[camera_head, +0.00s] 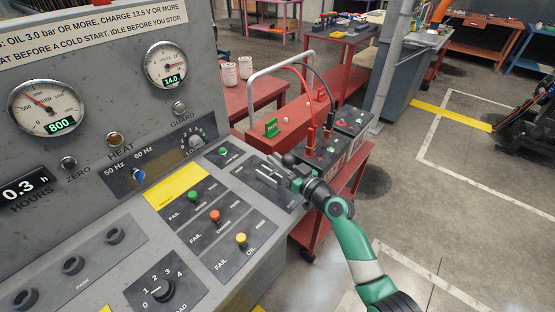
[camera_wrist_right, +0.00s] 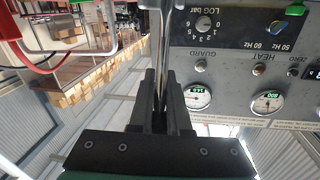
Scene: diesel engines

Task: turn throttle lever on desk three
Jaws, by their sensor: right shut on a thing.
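My right gripper (camera_head: 272,174) reaches in from the lower right over the dark plate (camera_head: 266,190) at the right end of the sloped grey desk (camera_head: 285,262). In the right wrist view its two dark fingers (camera_wrist_right: 161,98) are shut on a slim metal lever (camera_wrist_right: 168,35), which I take for the throttle lever. In the head view the gripper hides most of the lever, so its angle is hard to tell. The speed gauge (camera_head: 46,107) reads 800. My left gripper is not in view.
Green, red and yellow knobs (camera_head: 214,216) stand on the desk left of the gripper. A red cart (camera_head: 330,190) with batteries and cables is close behind and right of it. The back panel carries a volt gauge (camera_head: 166,65). Open floor lies at right.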

